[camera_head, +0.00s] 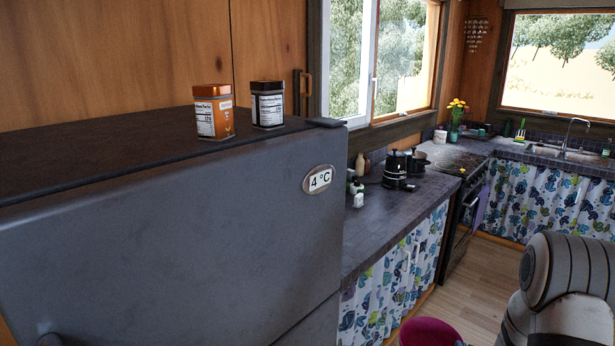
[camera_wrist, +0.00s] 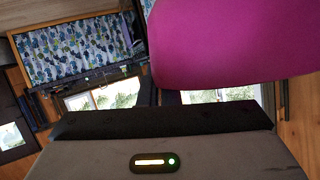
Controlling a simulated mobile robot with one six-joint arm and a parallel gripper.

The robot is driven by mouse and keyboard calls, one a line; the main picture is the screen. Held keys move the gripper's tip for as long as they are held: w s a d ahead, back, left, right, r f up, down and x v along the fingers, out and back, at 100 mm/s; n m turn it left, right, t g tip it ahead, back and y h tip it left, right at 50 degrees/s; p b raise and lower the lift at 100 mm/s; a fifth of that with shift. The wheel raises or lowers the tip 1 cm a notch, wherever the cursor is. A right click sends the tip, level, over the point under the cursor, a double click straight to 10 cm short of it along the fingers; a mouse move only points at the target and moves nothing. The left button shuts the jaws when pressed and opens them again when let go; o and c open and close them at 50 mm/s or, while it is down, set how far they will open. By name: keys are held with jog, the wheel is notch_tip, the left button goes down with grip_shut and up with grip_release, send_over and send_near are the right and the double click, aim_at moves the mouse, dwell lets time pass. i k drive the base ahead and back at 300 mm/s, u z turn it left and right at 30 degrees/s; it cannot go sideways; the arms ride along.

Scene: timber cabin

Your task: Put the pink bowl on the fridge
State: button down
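The pink bowl (camera_head: 430,333) shows at the bottom edge of the head view, left of my pale arm, with its lower part cut off. It also fills the upper right of the wrist view (camera_wrist: 235,45), very close to the camera. My gripper (camera_wrist: 158,96) appears shut on the bowl's edge; the contact itself is mostly hidden. In the head view my gripper's fingers are out of sight. The grey fridge (camera_head: 190,235) fills the left of the head view, with a 4 °C display. Its dark top (camera_head: 90,160) is flat.
An orange tin (camera_head: 214,112) and a black-and-white tin (camera_head: 267,105) stand at the back right of the fridge top; the left is clear. A counter (camera_head: 400,205) with a dark pot (camera_head: 395,170) and small jars lies to the right. Open floor (camera_head: 480,285) shows below.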

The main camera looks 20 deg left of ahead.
aim_at(99, 155)
jog(key=u, duration=0.05)
jog(key=k, duration=2.4)
jog(key=u, duration=0.95)
jog(key=i, duration=1)
